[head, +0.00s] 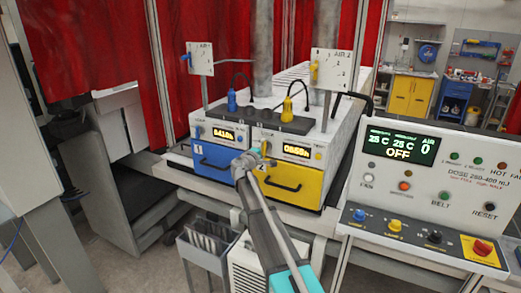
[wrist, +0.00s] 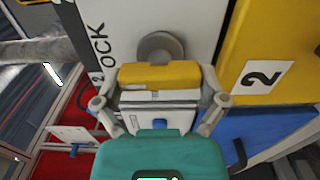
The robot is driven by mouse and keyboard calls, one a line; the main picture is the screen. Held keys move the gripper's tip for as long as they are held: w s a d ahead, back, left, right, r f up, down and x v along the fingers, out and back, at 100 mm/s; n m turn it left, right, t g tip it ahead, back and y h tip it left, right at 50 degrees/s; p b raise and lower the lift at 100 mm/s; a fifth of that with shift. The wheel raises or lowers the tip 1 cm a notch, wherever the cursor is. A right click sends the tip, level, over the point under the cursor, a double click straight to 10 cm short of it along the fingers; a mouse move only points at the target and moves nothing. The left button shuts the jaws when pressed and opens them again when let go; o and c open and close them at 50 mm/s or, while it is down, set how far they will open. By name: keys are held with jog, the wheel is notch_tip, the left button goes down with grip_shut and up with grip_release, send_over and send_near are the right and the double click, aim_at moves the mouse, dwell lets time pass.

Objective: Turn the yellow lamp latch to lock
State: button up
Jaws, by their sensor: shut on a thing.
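The yellow latch (wrist: 159,74) sits in front of a round grey mount (wrist: 160,46) on a white panel. In the wrist view it lies across the picture between the fingers of my gripper (wrist: 160,98), which is shut on it. Black letters "OCK" (wrist: 100,45) run along the panel left of the latch; the rest of the word is cut off or hidden. In the head view my gripper (head: 250,159) is at the panel above the yellow drawer, and it mostly hides the latch.
The yellow drawer front (head: 301,192) marked 2 and the blue drawer front (head: 215,168) marked 1 are close below. A control panel (head: 420,175) with buttons is at the right. A grey bin (head: 203,255) stands below.

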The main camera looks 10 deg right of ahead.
jog(key=shift+w+m, duration=0.1)
jog(key=shift+m, duration=0.2)
jog(key=o, duration=0.8)
jog(key=v, duration=1.2)
